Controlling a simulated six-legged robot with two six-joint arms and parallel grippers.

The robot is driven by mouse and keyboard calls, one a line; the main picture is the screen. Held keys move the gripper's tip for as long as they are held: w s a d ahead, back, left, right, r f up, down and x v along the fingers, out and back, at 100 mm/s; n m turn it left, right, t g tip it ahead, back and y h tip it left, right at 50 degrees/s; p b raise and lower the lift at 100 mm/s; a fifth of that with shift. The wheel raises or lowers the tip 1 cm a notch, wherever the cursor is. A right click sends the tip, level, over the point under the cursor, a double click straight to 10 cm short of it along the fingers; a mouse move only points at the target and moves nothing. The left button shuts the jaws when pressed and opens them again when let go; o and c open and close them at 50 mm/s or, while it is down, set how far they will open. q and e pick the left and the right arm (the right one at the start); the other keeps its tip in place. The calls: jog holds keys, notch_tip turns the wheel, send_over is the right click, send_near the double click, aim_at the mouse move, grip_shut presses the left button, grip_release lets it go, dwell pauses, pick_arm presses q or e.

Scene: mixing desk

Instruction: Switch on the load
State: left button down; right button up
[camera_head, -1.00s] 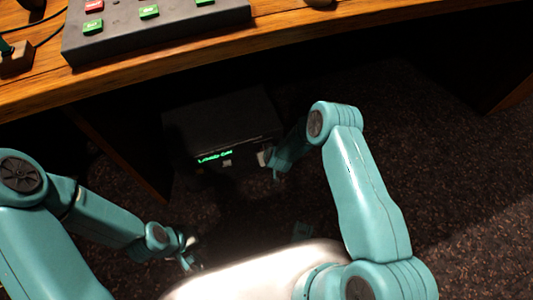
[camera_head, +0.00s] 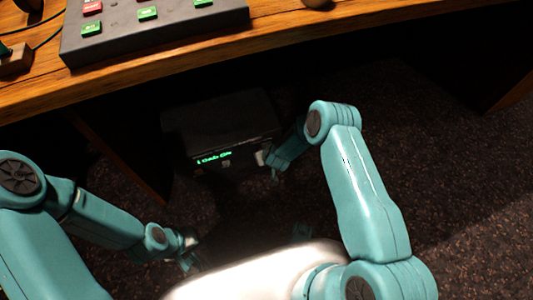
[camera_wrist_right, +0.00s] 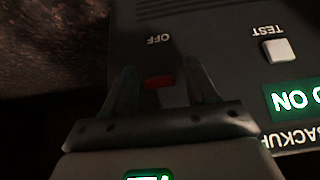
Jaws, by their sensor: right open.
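A dark backup power box (camera_head: 220,115) sits on the floor under the desk. Its green display (camera_head: 214,158) appears to read "LOAD ON"; in the right wrist view the display (camera_wrist_right: 292,99) shows upside down with "D ON" legible. A small red switch (camera_wrist_right: 158,82) is on the panel near the label "OFF". My right gripper (camera_wrist_right: 160,72) is open, with its fingers on either side of the red switch; contact is not clear. In the head view my right gripper (camera_head: 263,159) is at the box's right front. My left gripper (camera_head: 188,252) is low, away from the box; its jaws are too small to tell.
A pale square TEST button (camera_wrist_right: 278,50) is beside the display. The wooden desk edge (camera_head: 300,45) runs above the box, with a grey button console (camera_head: 160,35) on it. A dark desk support (camera_head: 125,155) stands left of the box. Carpet (camera_head: 450,180) to the right is clear.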

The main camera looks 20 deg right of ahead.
jog(key=p+v, duration=0.6)
jog(key=v, duration=1)
jog(key=shift+r, duration=0.15)
jog(key=s+a+r+m+g+y, duration=0.1)
jog(key=s+a+r+g+y, duration=0.15)
jog(key=s, duration=0.75)
jog(key=s+a+r+m+g+y, duration=0.15)
jog(key=s+g, duration=0.25)
jog(key=s, duration=0.6)
notch_tip(320, 180, up, 24)
jog(key=p, duration=2.4)
jog(key=shift+w+a+r, duration=0.15)
jog(key=shift+a+r, duration=0.05)
